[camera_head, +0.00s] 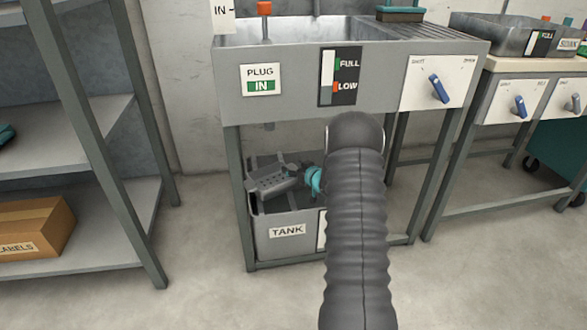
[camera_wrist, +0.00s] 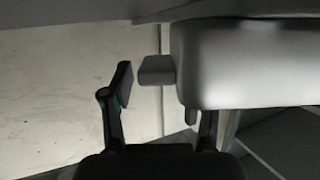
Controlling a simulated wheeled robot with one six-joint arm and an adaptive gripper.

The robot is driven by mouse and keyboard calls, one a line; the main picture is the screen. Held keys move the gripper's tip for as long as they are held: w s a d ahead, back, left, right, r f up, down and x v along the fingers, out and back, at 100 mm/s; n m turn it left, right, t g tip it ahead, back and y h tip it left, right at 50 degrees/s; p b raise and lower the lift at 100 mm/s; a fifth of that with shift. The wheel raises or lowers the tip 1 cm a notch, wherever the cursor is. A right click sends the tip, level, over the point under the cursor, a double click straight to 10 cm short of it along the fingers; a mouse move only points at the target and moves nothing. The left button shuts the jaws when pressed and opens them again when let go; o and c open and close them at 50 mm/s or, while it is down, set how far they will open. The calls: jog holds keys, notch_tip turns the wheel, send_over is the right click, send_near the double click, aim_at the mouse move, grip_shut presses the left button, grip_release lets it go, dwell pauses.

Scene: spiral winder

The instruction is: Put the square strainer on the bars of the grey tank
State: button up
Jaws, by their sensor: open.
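The grey square strainer (camera_head: 270,184), with small holes, sits tilted at the mouth of the grey tank (camera_head: 262,240) under the sink. Whether it rests on the tank's bars cannot be told. My gripper (camera_head: 294,170) is dark with a teal part, at the strainer's right side, and my arm hides the tank's right part. In the wrist view, my gripper (camera_wrist: 165,96) is open. A pale rounded body, likely the strainer (camera_wrist: 245,65), fills the upper right, with a small grey tab beside the left fingertip. The right fingertip is partly hidden by that body.
A steel sink unit (camera_head: 300,105) stands above the tank, its legs framing it closely. A shelf rack (camera_head: 80,140) with a labelled box (camera_head: 35,228) is at left. A second bench (camera_head: 535,100) is at right. The floor between rack and sink is clear.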

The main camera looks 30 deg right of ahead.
jog(key=v, duration=1.1)
jog(key=s+a+r+g+h, duration=0.1)
jog(key=s+a+r+h, duration=0.15)
jog(key=r, duration=0.35)
jog(key=s+a+r+m+g+h, duration=0.1)
jog(key=s+a+r+g, duration=0.2)
jog(key=r, duration=0.4)
jog(key=s+a+r+h, duration=0.1)
jog(key=s+a+r, duration=0.2)
jog(key=a+r, duration=0.25)
jog(key=s+a+r+g+y, duration=0.1)
jog(key=s+a, duration=0.4)
jog(key=s, duration=0.4)
jog(key=s+a+r+g+y, duration=0.1)
jog(key=s+a+g, duration=0.1)
jog(key=s+a, duration=0.4)
jog(key=s+a+r+g+y, duration=0.1)
jog(key=s+a, duration=0.4)
jog(key=s, duration=0.9)
jog(key=shift+a+g+p, duration=0.35)
jog(key=shift+g, duration=0.15)
